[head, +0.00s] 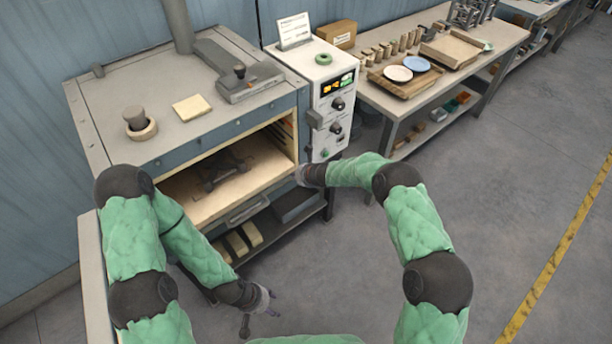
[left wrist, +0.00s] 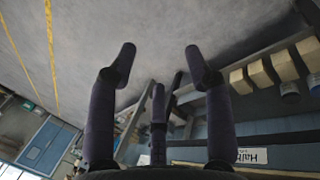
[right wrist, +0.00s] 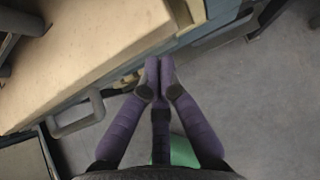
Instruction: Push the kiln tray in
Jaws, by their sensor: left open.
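The kiln tray (head: 255,183) is a flat beige slab at the kiln opening, with a dark three-armed piece (head: 225,170) on it. Its front edge shows from close up in the right wrist view (right wrist: 100,50). My right gripper (head: 303,175) is at the right front corner of the kiln opening. Its fingers (right wrist: 160,80) are together with nothing between them, beside the slab's edge; contact cannot be told. My left gripper (head: 268,300) is low in front of the kiln, away from the tray. Its fingers (left wrist: 160,65) are spread and empty.
The kiln (head: 190,145) has a grey handle (right wrist: 78,115) below the slab and a shelf with beige blocks (head: 238,243) underneath. A control box (head: 318,85) stands at its right. A workbench (head: 480,55) is further right. The floor in front is clear.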

